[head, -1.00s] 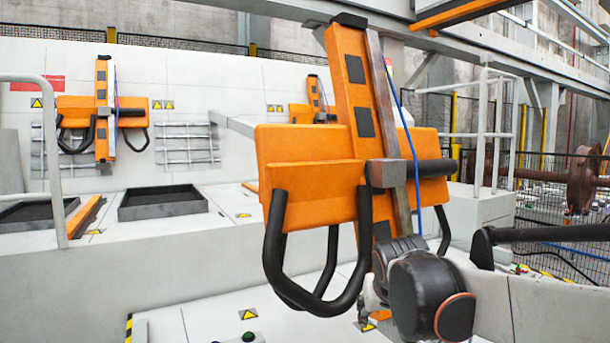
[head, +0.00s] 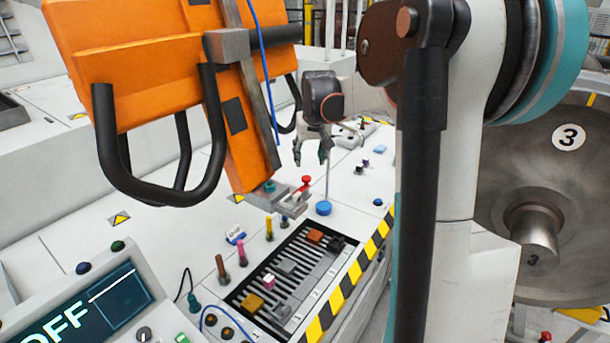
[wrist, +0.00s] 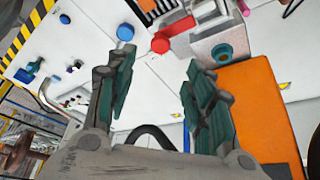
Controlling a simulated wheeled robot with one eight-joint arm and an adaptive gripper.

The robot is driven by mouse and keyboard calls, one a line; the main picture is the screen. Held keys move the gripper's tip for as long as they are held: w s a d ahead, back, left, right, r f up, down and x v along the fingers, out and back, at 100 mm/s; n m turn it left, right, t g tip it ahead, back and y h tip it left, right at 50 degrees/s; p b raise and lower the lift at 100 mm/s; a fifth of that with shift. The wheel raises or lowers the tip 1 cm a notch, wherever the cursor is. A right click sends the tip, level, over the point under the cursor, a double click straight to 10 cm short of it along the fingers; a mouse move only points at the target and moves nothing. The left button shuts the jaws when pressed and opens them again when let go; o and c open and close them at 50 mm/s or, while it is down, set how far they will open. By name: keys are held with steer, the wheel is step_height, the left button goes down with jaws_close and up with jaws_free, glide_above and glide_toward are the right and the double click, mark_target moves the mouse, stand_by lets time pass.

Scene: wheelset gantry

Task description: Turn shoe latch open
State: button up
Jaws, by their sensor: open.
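The orange column (head: 247,150) ends at its foot in a grey metal shoe (head: 283,201). A small teal round knob (head: 269,186) sits on the shoe, and a red knob (head: 306,181) stands by its far right side. In the wrist view the teal knob (wrist: 222,53) is right of my gripper and the red knob (wrist: 160,45) shows beyond the gap between the fingers. I cannot tell which of these is the latch. My gripper (head: 311,158) is open and empty, above and beyond the shoe, with its fingers apart and touching neither knob.
A slotted tray (head: 262,306) with coloured blocks, several upright pegs and a screen (head: 85,312) reading OFF lie in front. Black looped handles (head: 200,175) hang at left. A large wheel (head: 560,170) stands at right.

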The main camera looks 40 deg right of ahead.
mark_target(306, 178)
steer(key=b+x, duration=0.1)
steer(key=x, duration=0.9)
steer(key=shift+w+f, duration=0.1)
steer(key=shift+f, duration=0.1)
steer(key=c, duration=1.1)
